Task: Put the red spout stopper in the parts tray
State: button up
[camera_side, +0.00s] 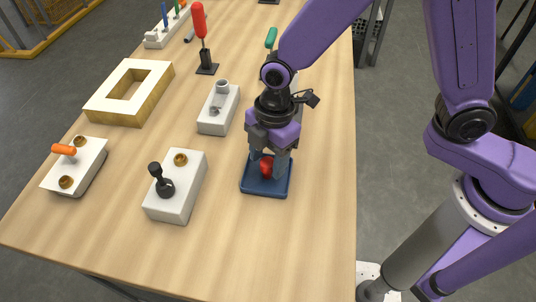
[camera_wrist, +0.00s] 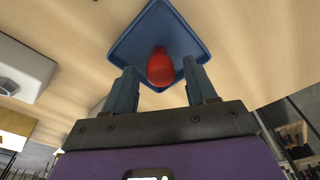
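The red spout stopper (camera_side: 266,168) is in the blue parts tray (camera_side: 265,189), near its middle. In the wrist view the stopper (camera_wrist: 160,67) shows against the floor of the tray (camera_wrist: 157,22). My gripper (camera_side: 268,164) points down over the tray, its fingertips low and on either side of the stopper. In the wrist view the fingers of my gripper (camera_wrist: 161,72) stand apart, with a gap on each side of the stopper, so it is open. The fingers hide part of the tray in the side view.
Left of the tray stands a white block with a black knob (camera_side: 163,183). A white block with a grey spout (camera_side: 219,104) stands behind it. A wooden frame (camera_side: 129,89), a block with an orange lever (camera_side: 75,166) and a red-handled tool (camera_side: 200,30) are farther off. The front table is clear.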

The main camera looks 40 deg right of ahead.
notch_tip(320, 180, up, 12)
jog(key=d, duration=0.1)
jog(key=shift+w+d, duration=0.15)
jog(key=shift+d, duration=0.05)
dwell(0.4)
jog(key=shift+d+r, duration=0.1)
jog(key=shift+r, duration=0.05)
jog(key=s+d+f+m, duration=0.1)
jog(key=s+d+m, duration=0.2)
jog(key=s+d, duration=0.5)
jog(key=s+d+f+m+h, duration=0.1)
jog(key=s+d+m, duration=0.3)
jog(key=s+d, duration=0.4)
jog(key=d, duration=0.7)
jog(key=shift+s+m, duration=0.3)
jog(key=shift+s, duration=0.1)
